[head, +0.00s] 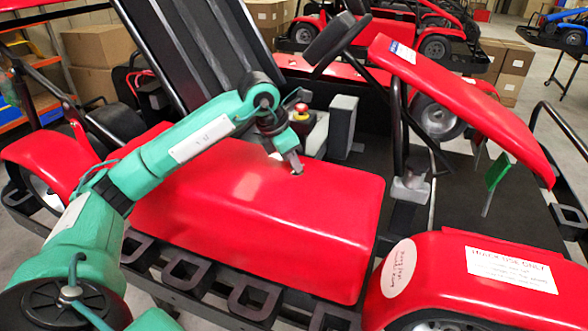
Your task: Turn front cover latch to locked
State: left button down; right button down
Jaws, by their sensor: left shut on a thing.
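A red kart stands in front of me in the head view. Its large red cover (250,220) lies closed across the middle. My left gripper (296,170) reaches in from the left and points down at the far top edge of this cover. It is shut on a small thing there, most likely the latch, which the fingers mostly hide. I cannot tell which way the latch is turned. My right gripper is not in view.
A red and black emergency button (300,112) sits just behind my left gripper. The steering wheel (333,38) and raised red front panel (455,95) stand to the right. Black side loops (250,298) run along the near edge. Cardboard boxes (98,46) stand behind.

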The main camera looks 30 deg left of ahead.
pick_arm(q)
jog(key=m+h+b, duration=0.1)
jog(key=m, duration=0.1)
jog(key=shift+w+a+m+g, duration=0.1)
jog(key=shift+w+m+g, duration=0.05)
jog(key=shift+m+g, duration=0.2)
jog(key=m+g, duration=0.1)
jog(key=m, duration=0.3)
jog(key=shift+w+a+h+b, duration=0.1)
jog(key=shift+h+b, duration=0.3)
jog(key=shift+w+m+g, duration=0.1)
jog(key=shift+m+g, duration=0.25)
jog(key=shift+m, duration=0.5)
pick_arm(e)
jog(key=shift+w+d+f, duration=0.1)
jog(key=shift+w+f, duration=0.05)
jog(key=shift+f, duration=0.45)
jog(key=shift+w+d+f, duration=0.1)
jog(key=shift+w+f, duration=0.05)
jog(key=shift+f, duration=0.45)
pick_arm(q)
jog(key=shift+r+m, duration=0.1)
jog(key=shift+m, duration=0.2)
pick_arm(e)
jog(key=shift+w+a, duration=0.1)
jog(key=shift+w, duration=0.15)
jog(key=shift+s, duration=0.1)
